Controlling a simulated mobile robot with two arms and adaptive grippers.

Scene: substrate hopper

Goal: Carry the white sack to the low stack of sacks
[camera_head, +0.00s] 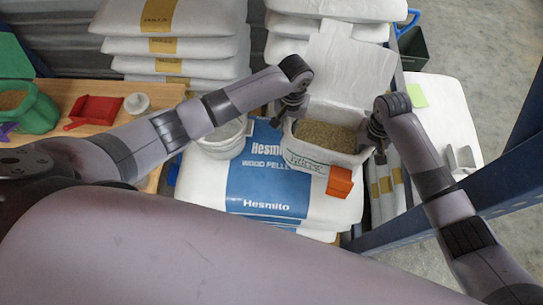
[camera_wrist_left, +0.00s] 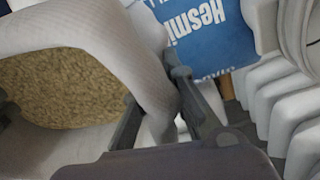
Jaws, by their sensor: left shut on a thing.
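The white sack (camera_head: 312,165) is open at the top, with brown granules inside and green lettering on its front. It is above or on a stack of white sacks with a blue Hesmito wood pellets label (camera_head: 265,185); I cannot tell if it touches. My left gripper (camera_head: 290,108) is shut on the sack's left rim. In the left wrist view the sack wall (camera_wrist_left: 95,40) runs between the fingers (camera_wrist_left: 155,105). My right gripper (camera_head: 376,140) is at the sack's right rim; its fingers are partly hidden.
Taller sack stacks stand at the back left (camera_head: 175,45) and back centre (camera_head: 340,10). A white sack with a green note (camera_head: 450,115) lies at right, beside a blue rack post (camera_head: 480,200). A white bucket (camera_head: 222,145) and orange piece (camera_head: 340,182) are close by.

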